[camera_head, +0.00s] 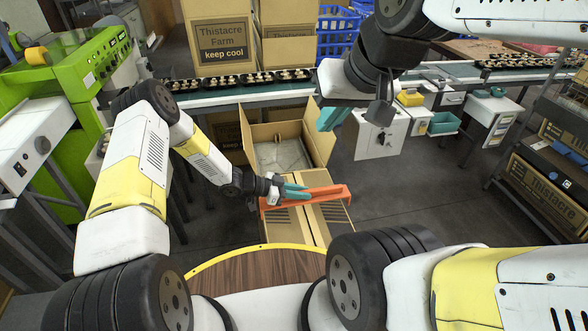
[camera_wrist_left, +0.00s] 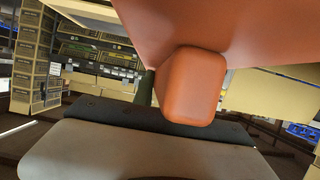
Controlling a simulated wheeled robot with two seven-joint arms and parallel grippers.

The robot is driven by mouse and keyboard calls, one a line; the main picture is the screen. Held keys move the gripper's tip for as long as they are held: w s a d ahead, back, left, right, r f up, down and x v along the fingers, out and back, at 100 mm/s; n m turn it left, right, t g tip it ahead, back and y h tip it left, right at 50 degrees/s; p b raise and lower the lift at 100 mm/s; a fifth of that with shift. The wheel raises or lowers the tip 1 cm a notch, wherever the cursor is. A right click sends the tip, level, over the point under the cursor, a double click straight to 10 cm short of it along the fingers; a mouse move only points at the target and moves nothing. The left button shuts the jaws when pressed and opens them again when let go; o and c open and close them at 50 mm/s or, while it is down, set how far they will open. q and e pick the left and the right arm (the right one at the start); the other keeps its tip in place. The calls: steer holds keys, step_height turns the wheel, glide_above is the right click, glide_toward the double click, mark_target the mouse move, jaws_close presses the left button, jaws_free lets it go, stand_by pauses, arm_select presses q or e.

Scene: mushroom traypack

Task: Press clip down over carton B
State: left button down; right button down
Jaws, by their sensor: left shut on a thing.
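The orange clip (camera_head: 325,193) is a long bar with downturned ends, lying across the top of a closed brown carton (camera_head: 310,229) in the head view. I cannot read a letter on this carton, or tell whether the clip is fully seated. My left gripper (camera_head: 294,191) is shut on the clip near its left part, with teal fingers. In the left wrist view the clip's orange handle block (camera_wrist_left: 195,86) and broad face fill the upper middle.
An open carton (camera_head: 318,133) with raised flaps stands just behind the clip. A conveyor (camera_head: 226,96) with mushroom trays runs behind it. A green machine (camera_head: 75,77) is at left and a shelf of cartons (camera_head: 545,192) at right. Floor right of the cartons is clear.

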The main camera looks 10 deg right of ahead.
arm_select(q)
glide_above(301, 211)
steer(key=shift+f, duration=2.15)
steer(key=shift+w+f, duration=0.1)
steer(key=shift+f, duration=0.95)
steer(key=c, duration=1.3)
jaws_free()
steer(key=shift+o, duration=0.2)
